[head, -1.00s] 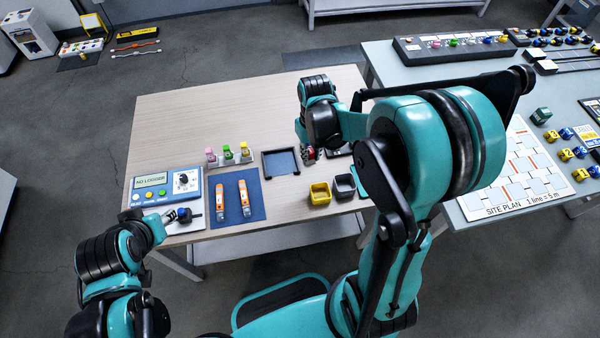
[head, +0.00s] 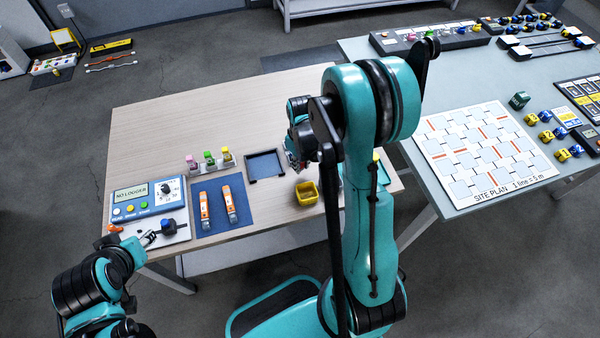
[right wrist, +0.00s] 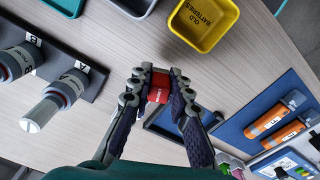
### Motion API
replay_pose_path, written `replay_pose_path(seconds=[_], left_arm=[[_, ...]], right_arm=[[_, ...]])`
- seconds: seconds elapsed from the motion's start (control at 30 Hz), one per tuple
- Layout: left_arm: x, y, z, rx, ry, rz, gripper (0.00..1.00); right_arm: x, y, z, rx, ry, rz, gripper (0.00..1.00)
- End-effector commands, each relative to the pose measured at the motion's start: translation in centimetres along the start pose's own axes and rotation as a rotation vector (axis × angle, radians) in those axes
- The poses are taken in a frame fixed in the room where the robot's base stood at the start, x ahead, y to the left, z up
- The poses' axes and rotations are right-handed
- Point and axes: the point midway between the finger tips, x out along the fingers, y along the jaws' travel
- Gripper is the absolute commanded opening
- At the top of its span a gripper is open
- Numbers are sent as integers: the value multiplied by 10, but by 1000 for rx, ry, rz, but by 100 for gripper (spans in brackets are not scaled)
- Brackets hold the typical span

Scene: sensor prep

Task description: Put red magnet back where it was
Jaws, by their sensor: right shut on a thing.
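My right gripper (right wrist: 158,88) is shut on the red magnet (right wrist: 158,95), a small red block between its fingertips, above the wooden table. In the head view the right gripper (head: 294,163) is partly hidden by my own arm, and only a speck of red shows. A dark square tray with a blue inside (head: 250,175) lies just left of it; part of the tray shows behind the fingers in the right wrist view. My left gripper (head: 150,239) is beside a blue-capped black piece (head: 168,227) at the table's front left; its finger gap is unclear.
A yellow bin marked old batteries (head: 306,194) stands near the right gripper, with a grey bin (right wrist: 133,5) beside it. A rack with A and B holders (right wrist: 85,85) is close by. Orange sticks lie on a blue mat (head: 218,222). The table's back is clear.

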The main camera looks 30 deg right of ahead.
Motion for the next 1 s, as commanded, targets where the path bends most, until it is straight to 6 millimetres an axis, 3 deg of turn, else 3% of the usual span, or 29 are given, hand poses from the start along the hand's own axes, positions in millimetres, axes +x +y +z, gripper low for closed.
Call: replay_pose_path(seconds=[0.17, 0.4, 0.77, 0.8, 0.87, 1.0], left_arm=[[4, 0, 3, 0, 0, 0, 40], [18, 0, 13, 0, 0, 0, 40], [19, 0, 14, 0, 0, 0, 40], [19, 0, 14, 0, 0, 0, 40], [19, 0, 13, 0, 0, 0, 40], [18, 0, 13, 0, 0, 0, 40]], right_arm=[[10, -2, -5, 0, 0, 0, 0], [44, -2, -5, 0, 0, 0, 0], [46, -2, -4, 0, 0, 0, 0], [46, -2, -4, 0, 0, 0, 24], [45, -2, -4, 0, 0, 0, 39], [45, -2, -4, 0, 0, 0, 39]])
